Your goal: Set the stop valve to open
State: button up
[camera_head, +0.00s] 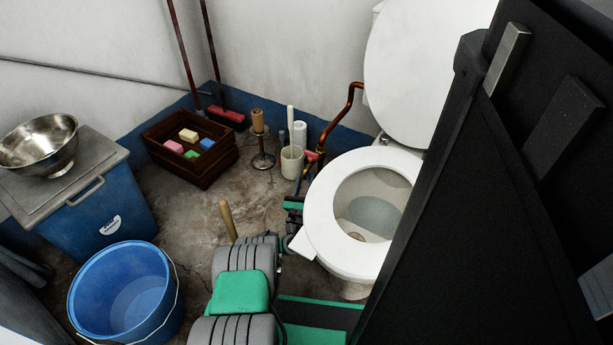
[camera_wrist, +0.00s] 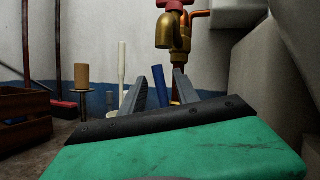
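The stop valve (camera_wrist: 174,32) is a brass fitting with a red handle (camera_wrist: 172,4) on top, cut off by the upper edge of the wrist view. It joins a copper pipe, which shows in the head view (camera_head: 340,115) beside the toilet; there, a small red part (camera_head: 312,157) shows low at the pipe. My gripper (camera_wrist: 159,82) is open, its two grey fingers apart and empty, below and slightly left of the valve in the wrist view. In the head view my gripper (camera_head: 293,205) is low, left of the toilet bowl, partly hidden by my arm.
The toilet (camera_head: 325,205) stands close on the right. A white brush holder (camera_head: 291,163), a candle stand (camera_head: 262,155) and a wooden crate (camera_head: 160,155) stand behind. A blue bucket (camera_head: 85,300) is at left. A blue stick-like thing (camera_wrist: 160,88) shows between my fingers, apparently beyond them.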

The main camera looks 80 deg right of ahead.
jog(key=shift+x, duration=1.15)
grip_shut()
dwell(0.5)
